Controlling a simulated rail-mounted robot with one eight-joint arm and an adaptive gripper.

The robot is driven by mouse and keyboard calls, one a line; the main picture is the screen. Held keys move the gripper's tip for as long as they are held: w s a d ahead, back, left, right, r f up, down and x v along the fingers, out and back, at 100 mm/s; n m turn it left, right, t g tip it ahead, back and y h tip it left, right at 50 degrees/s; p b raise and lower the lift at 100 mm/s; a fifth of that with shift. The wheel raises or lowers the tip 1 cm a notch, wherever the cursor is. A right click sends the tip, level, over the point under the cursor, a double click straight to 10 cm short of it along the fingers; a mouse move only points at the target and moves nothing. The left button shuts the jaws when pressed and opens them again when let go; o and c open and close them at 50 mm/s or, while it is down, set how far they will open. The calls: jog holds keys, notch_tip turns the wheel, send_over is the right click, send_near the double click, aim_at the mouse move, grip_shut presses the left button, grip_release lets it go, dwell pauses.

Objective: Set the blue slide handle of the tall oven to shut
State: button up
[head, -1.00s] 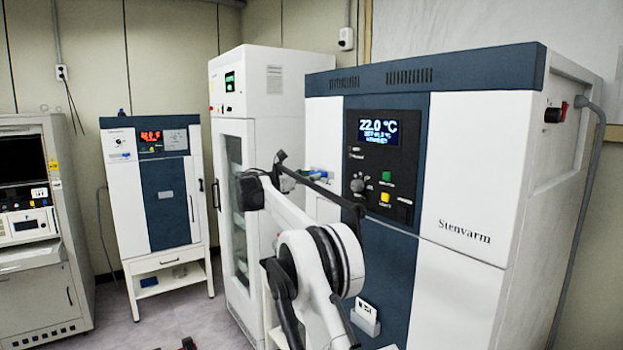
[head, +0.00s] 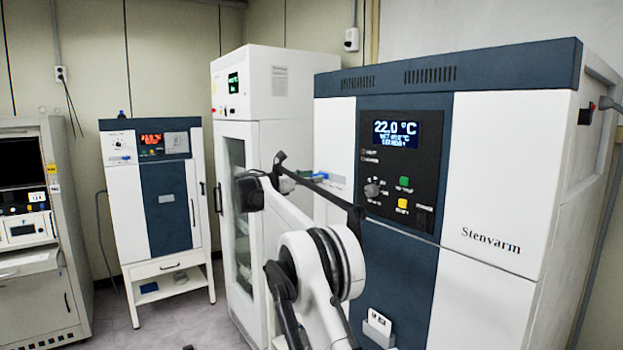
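The tall oven (head: 490,180) is a white and dark blue cabinet marked Stenvarm. It fills the right of the head view, with a lit 22.0 °C display. A small blue piece (head: 319,176), which looks like the slide handle, shows at the left edge of its front. My arm crosses in front of the oven's left side and partly covers the area around the blue piece. The dark wrist end of my arm is left of the blue piece. My gripper's fingers cannot be made out, nor whether they touch the handle. The handle's setting is not clear.
A tall white glass-doored cabinet (head: 285,90) stands just left of the oven, behind my arm. A smaller white and blue oven (head: 128,200) on a stand is farther left. An instrument rack (head: 55,290) is at the left edge. Some floor (head: 205,318) is clear between them.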

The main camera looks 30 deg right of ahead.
jog(key=s+a, duration=0.2)
jog(key=a, duration=0.9)
jog(key=shift+a, duration=0.4)
